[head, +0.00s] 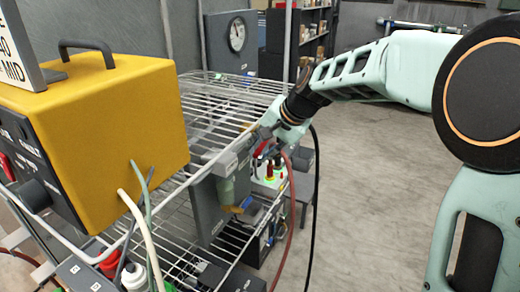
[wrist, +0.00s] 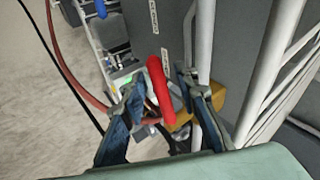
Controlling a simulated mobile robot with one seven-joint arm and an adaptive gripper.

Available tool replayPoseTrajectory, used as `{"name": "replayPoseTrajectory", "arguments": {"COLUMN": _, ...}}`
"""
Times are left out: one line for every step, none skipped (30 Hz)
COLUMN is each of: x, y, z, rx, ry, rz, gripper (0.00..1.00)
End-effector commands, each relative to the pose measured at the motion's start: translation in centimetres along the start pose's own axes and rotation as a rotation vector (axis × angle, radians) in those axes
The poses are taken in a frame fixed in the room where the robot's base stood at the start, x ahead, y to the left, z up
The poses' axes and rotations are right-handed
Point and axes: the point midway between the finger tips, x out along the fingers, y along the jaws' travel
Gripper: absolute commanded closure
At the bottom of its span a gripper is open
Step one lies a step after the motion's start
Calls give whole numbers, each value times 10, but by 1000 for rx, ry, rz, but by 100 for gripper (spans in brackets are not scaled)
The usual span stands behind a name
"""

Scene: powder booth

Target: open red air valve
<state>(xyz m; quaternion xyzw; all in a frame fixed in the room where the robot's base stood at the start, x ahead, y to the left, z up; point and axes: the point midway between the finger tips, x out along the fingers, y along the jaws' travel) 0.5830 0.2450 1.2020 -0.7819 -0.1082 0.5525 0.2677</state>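The red valve handle (wrist: 158,84) shows in the wrist view as a long red lever. It lies between the two fingers of my gripper (wrist: 161,92), with a visible gap at each side, so the gripper looks open around it. I cannot tell how deep the handle sits between the fingers. In the head view my gripper (head: 262,141) is at the right edge of the wire rack, and a small red part, likely the handle (head: 261,148), shows just below it. The valve body is mostly hidden.
A wire rack (head: 222,98) stands left of my gripper, with a yellow box (head: 105,130) on it. A grey panel (wrist: 232,50) and white posts are close to the fingers. A red hose (head: 291,205) and a black cable hang nearby. Open floor (head: 390,200) lies right.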

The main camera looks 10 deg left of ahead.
Motion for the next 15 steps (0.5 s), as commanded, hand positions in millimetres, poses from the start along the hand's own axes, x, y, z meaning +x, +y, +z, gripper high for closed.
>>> {"name": "replayPoseTrajectory", "arguments": {"x": -3, "y": 0, "z": -1, "rx": 0, "ry": 2, "rz": 0, "gripper": 72}}
{"name": "replayPoseTrajectory", "arguments": {"x": -6, "y": 0, "z": -1, "rx": 0, "ry": 3, "rz": 0, "gripper": 72}}
{"name": "replayPoseTrajectory", "arguments": {"x": -10, "y": 0, "z": -2, "rx": 0, "ry": 5, "rz": 0, "gripper": 72}}
{"name": "replayPoseTrajectory", "arguments": {"x": -15, "y": 0, "z": -2, "rx": 0, "ry": 5, "rz": 0, "gripper": 72}}
{"name": "replayPoseTrajectory", "arguments": {"x": -20, "y": 0, "z": -2, "rx": 1, "ry": 5, "rz": 0, "gripper": 72}}
{"name": "replayPoseTrajectory", "arguments": {"x": -28, "y": 0, "z": -2, "rx": 0, "ry": 6, "rz": -1, "gripper": 72}}
{"name": "replayPoseTrajectory", "arguments": {"x": -34, "y": 0, "z": -1, "rx": 0, "ry": 6, "rz": -1, "gripper": 72}}
{"name": "replayPoseTrajectory", "arguments": {"x": -40, "y": 0, "z": -2, "rx": 0, "ry": 7, "rz": 0, "gripper": 72}}
{"name": "replayPoseTrajectory", "arguments": {"x": -49, "y": 0, "z": -2, "rx": 1, "ry": 6, "rz": 0, "gripper": 72}}
{"name": "replayPoseTrajectory", "arguments": {"x": -56, "y": 0, "z": -2, "rx": 0, "ry": 7, "rz": -1, "gripper": 72}}
{"name": "replayPoseTrajectory", "arguments": {"x": -63, "y": 0, "z": -1, "rx": 0, "ry": 6, "rz": -1, "gripper": 72}}
{"name": "replayPoseTrajectory", "arguments": {"x": -71, "y": 0, "z": -2, "rx": -1, "ry": 6, "rz": 0, "gripper": 72}}
{"name": "replayPoseTrajectory", "arguments": {"x": -77, "y": 0, "z": -1, "rx": -1, "ry": 6, "rz": 0, "gripper": 72}}
{"name": "replayPoseTrajectory", "arguments": {"x": -83, "y": 0, "z": -2, "rx": 0, "ry": 6, "rz": 0, "gripper": 72}}
{"name": "replayPoseTrajectory", "arguments": {"x": -90, "y": 0, "z": -1, "rx": 1, "ry": 5, "rz": 0, "gripper": 72}}
